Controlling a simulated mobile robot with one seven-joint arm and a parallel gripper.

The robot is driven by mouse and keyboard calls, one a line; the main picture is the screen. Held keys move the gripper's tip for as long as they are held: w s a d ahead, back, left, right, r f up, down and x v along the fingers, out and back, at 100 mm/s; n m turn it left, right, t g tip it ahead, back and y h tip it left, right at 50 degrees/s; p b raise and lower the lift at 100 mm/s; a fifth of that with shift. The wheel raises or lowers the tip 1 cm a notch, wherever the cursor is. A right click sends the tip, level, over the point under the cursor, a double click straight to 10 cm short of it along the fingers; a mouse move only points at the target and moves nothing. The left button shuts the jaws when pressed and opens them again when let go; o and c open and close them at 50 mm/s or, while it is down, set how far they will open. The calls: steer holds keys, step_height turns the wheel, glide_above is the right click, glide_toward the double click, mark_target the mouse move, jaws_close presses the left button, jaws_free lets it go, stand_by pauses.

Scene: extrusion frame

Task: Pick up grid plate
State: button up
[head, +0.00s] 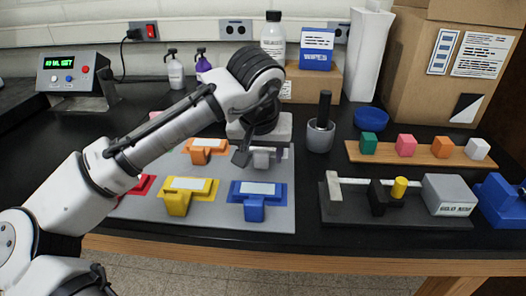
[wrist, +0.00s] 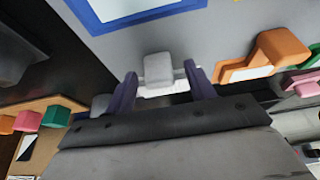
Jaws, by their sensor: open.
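My gripper (head: 258,153) is open over the back right of a large grey mat (head: 225,216). Below it is a light grey piece (head: 263,161) with a handle block, partly hidden by my gripper in the head view. In the wrist view, the grey block (wrist: 158,67) lies between my two dark fingertips (wrist: 161,76), with a gap visible on both sides. Similar pieces with white panels lie on the mat: blue (head: 254,212), yellow (head: 178,203), orange (head: 205,146) and red (head: 143,185). No label shows which piece is called the grid plate.
A dark mortar with a pestle (head: 321,136) stands right of my gripper. Bottles and a cardboard box stand at the back.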

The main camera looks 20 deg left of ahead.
steer(key=c, duration=1.1)
